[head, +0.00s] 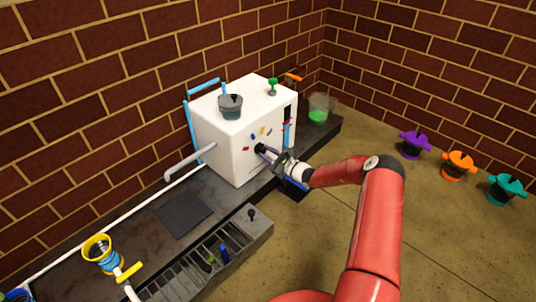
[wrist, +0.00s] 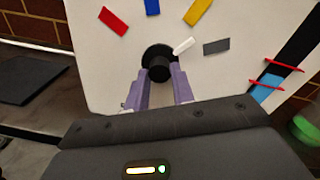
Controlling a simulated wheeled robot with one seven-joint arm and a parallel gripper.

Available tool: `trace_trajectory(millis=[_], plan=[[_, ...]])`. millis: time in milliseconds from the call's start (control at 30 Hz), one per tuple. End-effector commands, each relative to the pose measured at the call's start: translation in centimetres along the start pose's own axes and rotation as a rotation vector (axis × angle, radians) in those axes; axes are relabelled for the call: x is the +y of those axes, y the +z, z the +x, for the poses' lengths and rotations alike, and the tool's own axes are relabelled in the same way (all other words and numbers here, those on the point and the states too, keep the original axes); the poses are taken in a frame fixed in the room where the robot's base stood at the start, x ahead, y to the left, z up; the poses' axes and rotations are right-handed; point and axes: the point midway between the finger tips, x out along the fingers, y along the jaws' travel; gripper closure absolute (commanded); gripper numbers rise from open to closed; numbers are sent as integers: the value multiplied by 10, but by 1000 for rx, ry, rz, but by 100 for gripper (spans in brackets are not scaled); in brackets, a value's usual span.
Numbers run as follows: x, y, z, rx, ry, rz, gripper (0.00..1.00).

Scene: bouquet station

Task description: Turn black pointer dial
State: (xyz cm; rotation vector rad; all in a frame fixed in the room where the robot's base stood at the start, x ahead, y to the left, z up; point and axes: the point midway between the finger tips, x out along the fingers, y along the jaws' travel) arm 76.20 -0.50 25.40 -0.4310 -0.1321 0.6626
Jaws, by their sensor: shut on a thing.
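The black dial (wrist: 157,56) is a round knob on the front of a white box (head: 223,140); in the head view it is a small dark spot (head: 260,148). A short white bar (wrist: 183,46) lies at the dial's upper right edge; I cannot tell if it is the pointer. Red (wrist: 113,21), blue (wrist: 152,7), yellow (wrist: 197,12) and grey (wrist: 216,47) marks fan around the dial's upper side. My gripper (wrist: 162,82) is shut on the dial, with a purple finger at each side. The fingers hide part of the knob.
A grey pot (head: 231,106) and a green knob (head: 272,87) are on top of the box.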

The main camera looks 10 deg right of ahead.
Motion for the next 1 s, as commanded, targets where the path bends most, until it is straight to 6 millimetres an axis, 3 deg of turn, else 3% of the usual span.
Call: trace_trajectory(millis=[1000], plan=[[1, 0, 0, 43, 5, -964, 98]])
